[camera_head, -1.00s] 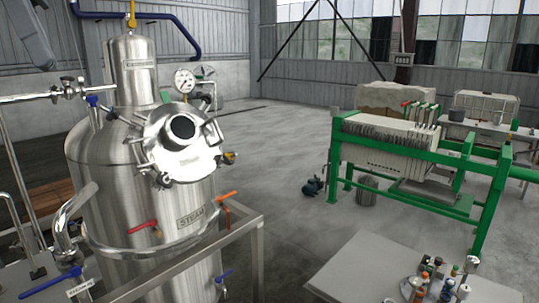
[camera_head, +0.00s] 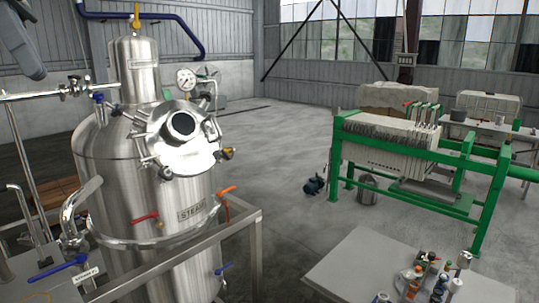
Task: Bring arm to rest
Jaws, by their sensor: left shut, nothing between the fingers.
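My left gripper (camera_head: 38,73) hangs at the end of a grey arm part in the upper left corner, in front of the back wall. It is shut and empty, small and partly cut off by the frame edge. It appears above and left of the steel tank (camera_head: 120,160), apart from its pipework. The tank has an open-looking round port (camera_head: 181,124) with clamps, a pressure gauge (camera_head: 186,79) and a STEAM label (camera_head: 191,212). My right gripper is not in view.
A steel frame (camera_head: 215,236) surrounds the tank. Pipes with a blue-handled valve (camera_head: 58,268) stand at left. A grey table (camera_head: 345,262) with small bottles is at lower right. A green filter press (camera_head: 420,160) stands behind it. The floor between is largely clear.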

